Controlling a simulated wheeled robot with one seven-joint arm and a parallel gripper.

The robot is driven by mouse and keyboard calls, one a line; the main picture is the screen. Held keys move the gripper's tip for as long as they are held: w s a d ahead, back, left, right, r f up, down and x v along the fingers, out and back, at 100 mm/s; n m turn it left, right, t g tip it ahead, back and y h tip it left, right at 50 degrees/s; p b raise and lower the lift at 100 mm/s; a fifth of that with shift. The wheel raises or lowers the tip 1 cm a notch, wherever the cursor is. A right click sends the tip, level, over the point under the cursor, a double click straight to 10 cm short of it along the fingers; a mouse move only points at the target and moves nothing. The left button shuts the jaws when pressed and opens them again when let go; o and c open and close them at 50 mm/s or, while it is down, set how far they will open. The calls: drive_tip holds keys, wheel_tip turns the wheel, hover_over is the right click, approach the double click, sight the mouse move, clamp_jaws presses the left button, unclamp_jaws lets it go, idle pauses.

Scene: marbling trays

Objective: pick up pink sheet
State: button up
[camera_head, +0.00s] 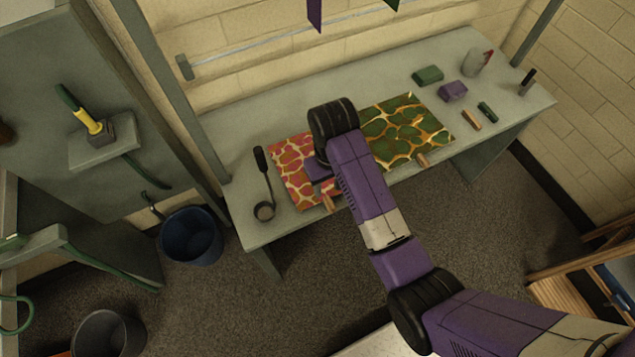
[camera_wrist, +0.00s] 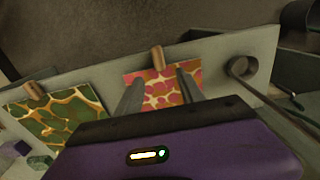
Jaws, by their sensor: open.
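The pink sheet (camera_head: 290,170) has a pink, orange and cream marbled pattern and lies flat on the grey table. A wooden peg-like piece (camera_head: 328,203) sits at its front edge. My arm covers part of the sheet in the head view. In the wrist view the pink sheet (camera_wrist: 157,88) shows between and beyond the fingers, with the wooden piece (camera_wrist: 158,59) at its far edge. My gripper (camera_wrist: 158,88) is open and empty, pointing toward the sheet. I cannot tell how far above it the fingertips are.
A green marbled sheet (camera_head: 408,128) with its own wooden piece (camera_head: 422,160) lies to the right. A ladle (camera_head: 264,190) lies left of the pink sheet. Blocks (camera_head: 453,91), small sticks and a cup (camera_head: 473,63) stand at the table's right end. A blue bucket (camera_head: 190,236) is on the floor.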

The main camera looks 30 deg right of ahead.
sight(329, 202)
drive_tip(key=shift+s+f+p, duration=0.1)
drive_tip(key=shift+s+f, duration=0.05)
drive_tip(key=shift+f, duration=1.15)
drive_tip(key=shift+s+f+p, duration=0.15)
drive_tip(key=shift+s+f, duration=0.05)
drive_tip(key=shift+f, duration=1.05)
drive_tip(key=shift+s+f+p, duration=0.1)
drive_tip(key=shift+s+f, duration=0.05)
drive_tip(key=shift+f, duration=1.15)
clamp_jaws()
